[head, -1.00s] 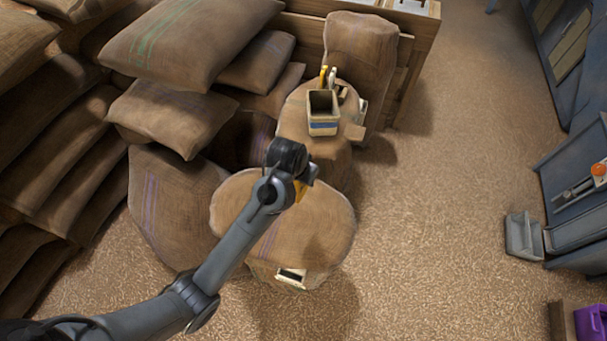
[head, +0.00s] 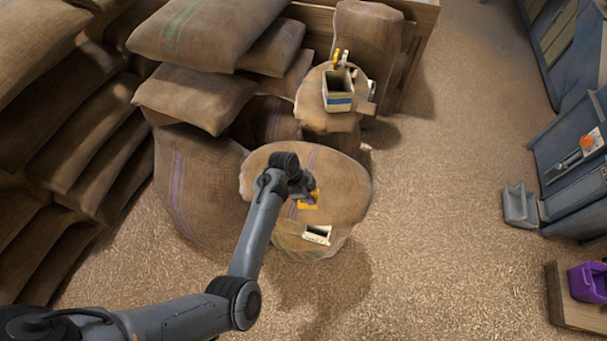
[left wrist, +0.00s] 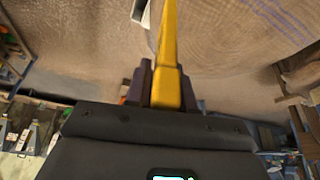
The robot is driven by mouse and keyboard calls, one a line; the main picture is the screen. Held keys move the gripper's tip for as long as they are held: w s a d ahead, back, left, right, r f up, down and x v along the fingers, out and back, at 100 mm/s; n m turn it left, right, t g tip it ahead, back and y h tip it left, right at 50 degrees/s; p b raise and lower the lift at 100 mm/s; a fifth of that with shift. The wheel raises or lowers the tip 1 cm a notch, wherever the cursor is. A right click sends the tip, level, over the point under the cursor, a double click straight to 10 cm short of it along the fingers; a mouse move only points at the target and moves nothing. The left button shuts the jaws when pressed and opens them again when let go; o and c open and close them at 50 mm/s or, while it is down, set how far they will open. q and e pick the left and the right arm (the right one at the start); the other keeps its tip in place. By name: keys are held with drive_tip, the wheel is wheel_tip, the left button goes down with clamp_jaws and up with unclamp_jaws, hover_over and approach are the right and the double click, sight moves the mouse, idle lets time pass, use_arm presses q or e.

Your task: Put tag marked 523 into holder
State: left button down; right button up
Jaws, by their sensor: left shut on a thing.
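My left gripper (head: 303,192) is shut on a yellow tag (head: 311,201) above the front sack. The left wrist view shows the tag (left wrist: 168,50) edge-on, rising between the fingers of the left gripper (left wrist: 165,82). No number on it can be read. A small pale holder (head: 317,234) with a dark opening sits at the near edge of the front sack. The tag is apart from it, a little beyond it in the head view. A pale piece, probably the holder (left wrist: 141,12), shows at the top of the left wrist view. My right gripper is not in view.
The front sack (head: 345,185) stands upright. Behind it, another sack (head: 312,115) bears an open box (head: 338,98) with a blue band and yellow items beside it. Sacks are piled at left. A grey tray (head: 520,208) and a purple bin (head: 590,284) are at right. The middle floor is clear.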

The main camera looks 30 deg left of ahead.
use_arm(q)
drive_tip(key=s+d+f+m+g+b, duration=0.1)
drive_tip(key=d+f+b, duration=0.3)
drive_tip(key=f, duration=0.5)
drive_tip(key=shift+s+d+f+m, duration=0.2)
drive_tip(key=shift+s+d+m, duration=0.6)
drive_tip(key=shift+d, duration=0.15)
drive_tip(key=shift+p, duration=0.3)
idle(0.5)
drive_tip(key=shift+f, duration=0.15)
drive_tip(key=shift+f+b, duration=0.35)
drive_tip(key=shift+f, duration=0.05)
drive_tip(key=shift+f, duration=0.4)
drive_tip(key=shift+f+b, duration=0.55)
drive_tip(key=shift+b, duration=0.05)
idle(0.4)
